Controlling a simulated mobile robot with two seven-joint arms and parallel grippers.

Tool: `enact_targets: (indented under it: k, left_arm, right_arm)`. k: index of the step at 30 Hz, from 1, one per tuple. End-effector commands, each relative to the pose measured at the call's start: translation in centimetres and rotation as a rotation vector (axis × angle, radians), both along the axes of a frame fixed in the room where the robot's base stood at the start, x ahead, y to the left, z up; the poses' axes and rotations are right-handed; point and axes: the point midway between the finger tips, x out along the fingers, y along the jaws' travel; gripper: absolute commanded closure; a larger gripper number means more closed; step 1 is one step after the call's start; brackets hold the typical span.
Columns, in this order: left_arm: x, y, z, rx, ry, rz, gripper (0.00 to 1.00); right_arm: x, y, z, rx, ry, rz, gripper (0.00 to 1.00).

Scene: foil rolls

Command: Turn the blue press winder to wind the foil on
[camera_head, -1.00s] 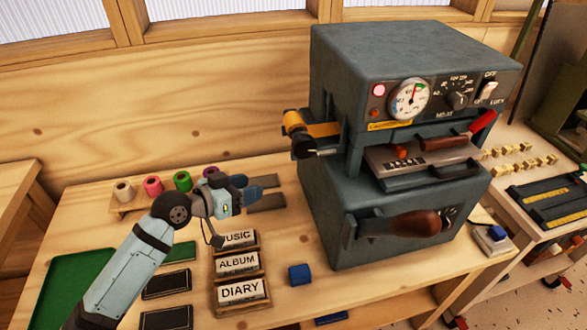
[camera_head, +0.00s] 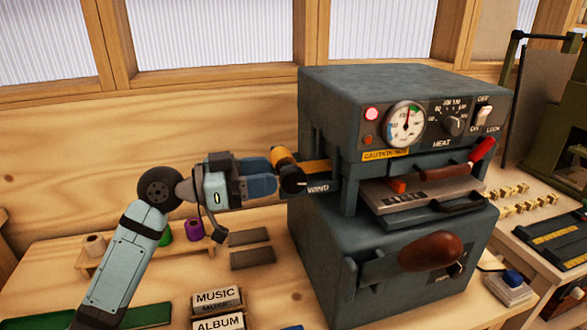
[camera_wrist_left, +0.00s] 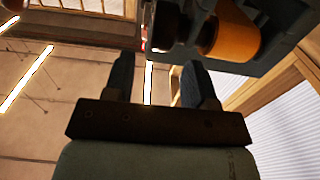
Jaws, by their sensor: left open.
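The blue-grey press (camera_head: 335,235) stands on the bench, with a gauge, a red lamp and switches on its front. On its left side is the winder, a dark round knob (camera_head: 293,181) beside a "WIND" label, with a gold foil roll (camera_head: 284,158) just above it. My left gripper (camera_head: 274,182) is level with the knob, its fingertips close to it on the left. In the left wrist view the two fingers (camera_wrist_left: 158,72) are apart with nothing between them. The gold roll (camera_wrist_left: 232,35) lies past the right finger. Whether the fingers touch the knob is unclear.
Foil spools (camera_head: 194,230) stand in a wooden rack, partly behind my left arm. Two dark flat bars (camera_head: 250,247) lie on the bench. Labelled blocks (camera_head: 217,299) stand at the front. A brown-handled lever (camera_head: 430,250) juts from the press front.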

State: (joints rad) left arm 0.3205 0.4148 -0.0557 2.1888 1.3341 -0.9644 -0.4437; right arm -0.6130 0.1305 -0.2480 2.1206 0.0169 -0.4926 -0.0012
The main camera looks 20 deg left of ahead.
Motion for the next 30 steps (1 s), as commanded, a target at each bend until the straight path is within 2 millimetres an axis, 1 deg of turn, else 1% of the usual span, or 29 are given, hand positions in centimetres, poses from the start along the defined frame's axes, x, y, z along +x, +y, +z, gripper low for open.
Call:
enact_targets:
  k: [1, 3, 6, 9, 13, 21, 22, 28, 30]
  left_arm:
    - [0.6, -1.0, 0.2, -0.003, -0.001, -0.002, 0.49]
    - [1.4, -2.0, 0.2, -0.004, 0.0, -0.001, 0.49]
    - [2.2, -3.3, 0.1, -0.003, 0.002, -0.001, 0.49]
    - [2.8, -4.2, 0.1, -0.001, 0.0, 0.001, 0.49]
    - [3.2, -4.8, 0.0, 0.0, 0.001, 0.0, 0.49]
    - [3.3, -4.9, -0.1, 0.001, 0.001, 0.001, 0.49]
    - [3.3, -4.9, -0.1, 0.0, 0.001, 0.001, 0.51]
    - [3.3, -4.9, -0.1, 0.0, 0.001, 0.001, 0.97]
    - [3.3, -4.9, -0.1, 0.0, 0.001, 0.001, 0.98]
  right_arm:
    - [0.0, 0.0, 0.0, -0.001, 0.003, -0.001, 1.0]
    - [0.0, 0.0, -0.1, -0.001, 0.007, -0.002, 1.0]
    - [-0.1, -0.1, -0.3, -0.001, 0.012, -0.002, 1.0]
    - [-0.1, -0.1, -0.3, -0.001, 0.013, -0.003, 1.0]
    - [-0.1, -0.1, -0.2, -0.001, 0.011, -0.003, 1.0]
    - [0.0, -0.1, 0.0, 0.001, 0.008, -0.004, 1.0]
    - [0.0, -0.1, 0.0, 0.001, 0.008, -0.004, 1.0]
    - [0.0, -0.1, 0.0, 0.001, 0.007, -0.004, 1.0]
    - [0.0, -0.1, 0.0, 0.001, 0.007, -0.004, 1.0]
